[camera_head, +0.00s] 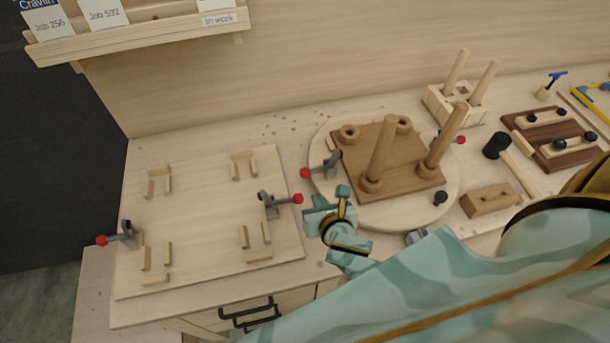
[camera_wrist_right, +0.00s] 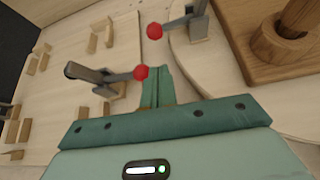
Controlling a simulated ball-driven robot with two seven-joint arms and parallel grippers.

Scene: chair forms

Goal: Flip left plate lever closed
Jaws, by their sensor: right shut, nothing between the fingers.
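The left plate (camera_head: 205,215) is a pale rectangular board with small wooden blocks on it. A grey toggle lever with a red knob (camera_head: 298,198) sits at its right edge, its handle pointing right. Another lever (camera_head: 125,235) sits at its left edge, its red knob pointing left. My right gripper (camera_head: 318,207) is shut and empty, just right of the right-edge lever's knob. In the right wrist view, that knob (camera_wrist_right: 141,72) overlaps the left side of my fingertips (camera_wrist_right: 156,75); I cannot tell if they touch. My left gripper is out of view.
A round board (camera_head: 445,205) with a brown plate, upright dowels and a red-knobbed lever (camera_head: 325,165) stands close behind and right of my gripper. A mallet (camera_head: 497,146) and wooden block (camera_head: 488,200) lie farther right. A drawer handle (camera_head: 248,313) is below the bench edge.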

